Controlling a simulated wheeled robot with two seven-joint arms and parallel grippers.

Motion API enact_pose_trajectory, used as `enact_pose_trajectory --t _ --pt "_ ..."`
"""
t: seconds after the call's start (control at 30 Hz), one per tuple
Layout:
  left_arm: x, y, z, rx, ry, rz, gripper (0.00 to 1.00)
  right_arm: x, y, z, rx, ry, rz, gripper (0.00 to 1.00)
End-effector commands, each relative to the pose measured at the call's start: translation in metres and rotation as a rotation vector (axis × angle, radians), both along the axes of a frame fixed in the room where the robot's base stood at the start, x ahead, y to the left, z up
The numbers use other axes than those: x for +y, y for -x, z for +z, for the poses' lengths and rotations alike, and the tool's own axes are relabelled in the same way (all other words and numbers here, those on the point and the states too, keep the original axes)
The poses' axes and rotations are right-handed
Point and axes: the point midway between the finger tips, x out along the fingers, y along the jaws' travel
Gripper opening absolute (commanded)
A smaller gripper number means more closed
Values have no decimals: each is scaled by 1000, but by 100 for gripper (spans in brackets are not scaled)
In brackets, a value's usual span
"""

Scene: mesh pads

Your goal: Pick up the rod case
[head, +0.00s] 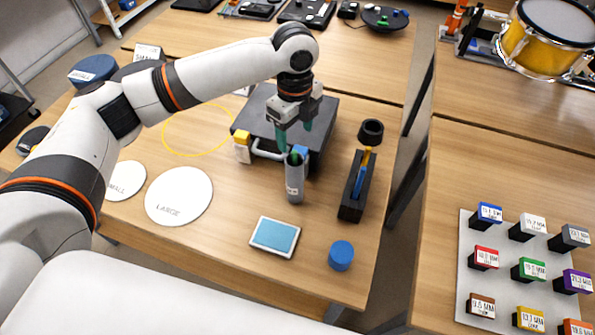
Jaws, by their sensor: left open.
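I cannot tell for sure which thing is the rod case. A dark grey box-shaped case (258,107) with a pale handle (266,155) on its front stands on the left table. In front of it stands an upright grey tube (294,184) with green at its top. To the right lies a long narrow black holder (352,200) with a blue and yellow rod-like piece in it. My left gripper (295,132) points down over the dark case, just behind the tube's top. Its teal fingers are apart, with nothing visibly held. The gripper hides part of the case. My right gripper is out of view.
A black ring-shaped piece (371,131), a blue-screened tablet (275,237), a blue round lid (341,256) and a white "LARGE" disc (179,196) lie around. A gap separates the right table, which bears labelled blocks on a white board (466,267) and a yellow drum (538,50).

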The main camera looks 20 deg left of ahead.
Motion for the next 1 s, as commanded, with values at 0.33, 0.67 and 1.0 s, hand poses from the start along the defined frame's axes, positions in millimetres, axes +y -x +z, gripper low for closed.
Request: enact_pose_trajectory --t 0.33,0.67,1.0 --pt "0 1 -46 0 1 2 65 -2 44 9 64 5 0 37" --pt "1 3 -87 1 0 1 65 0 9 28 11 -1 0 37" --pt "1 3 -99 -2 1 1 65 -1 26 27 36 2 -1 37"
